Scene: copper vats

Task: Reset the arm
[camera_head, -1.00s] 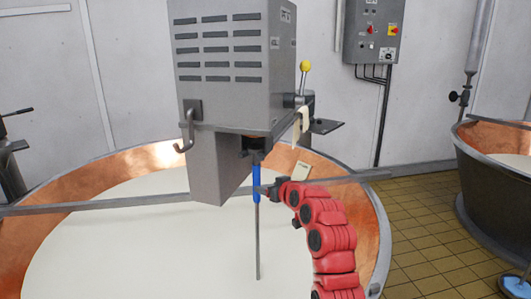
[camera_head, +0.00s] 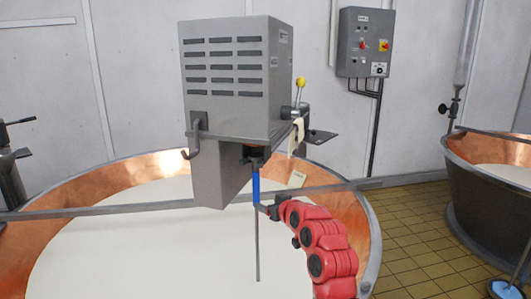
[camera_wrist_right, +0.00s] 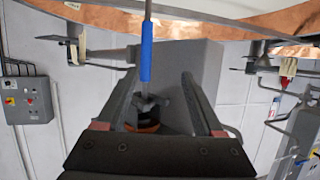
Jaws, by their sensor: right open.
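My right arm is red and reaches in from the lower right in the head view. Its dark gripper (camera_head: 267,210) is beside the lower end of a blue handle (camera_head: 256,188) on a thin upright rod. The rod hangs under the grey motor box over the vat, its lower part against the white liquid. In the right wrist view my gripper (camera_wrist_right: 160,95) is open, its two fingers spread apart. The blue handle (camera_wrist_right: 146,60) shows upright in the space between and beyond the fingertips; I see no finger closed on it. My left gripper is in neither view.
The grey motor box (camera_head: 225,80) sits on a metal bar (camera_head: 100,212) across the copper vat (camera_head: 350,215). A second vat (camera_head: 475,205) stands at right, with tiled floor (camera_head: 410,225) between. A control box (camera_head: 365,42) is on the back wall.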

